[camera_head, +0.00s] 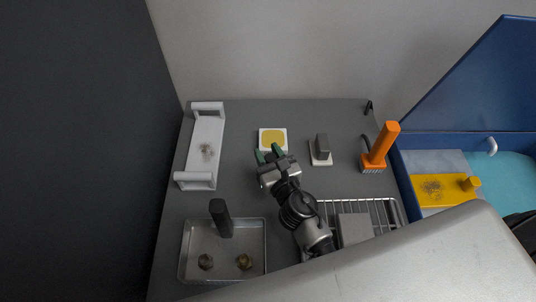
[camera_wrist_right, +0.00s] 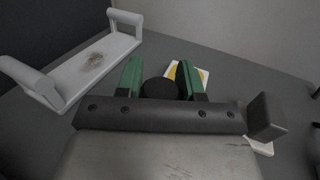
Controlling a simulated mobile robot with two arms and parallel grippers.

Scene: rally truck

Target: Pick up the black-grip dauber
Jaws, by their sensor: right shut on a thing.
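The round black end of the black-grip dauber (camera_wrist_right: 160,88) shows between the green fingers of my right gripper (camera_wrist_right: 160,82) in the wrist view. The fingers are closed on it from both sides. In the head view my right gripper (camera_head: 269,154) is over the middle of the grey table, just in front of a white square pad with a yellow centre (camera_head: 273,138). The gripper body hides the dauber there, and I cannot see its lower end or whether it touches the table. My left gripper is not in view.
A white two-handled board (camera_head: 206,150) lies left. A metal tray (camera_head: 186,262) holds a dark upright block and two brass pieces. A grey-handled block (camera_head: 322,147), an orange-handled brush (camera_head: 382,148) and a wire rack (camera_head: 389,211) stand right. A blue box (camera_head: 409,143) lies beyond.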

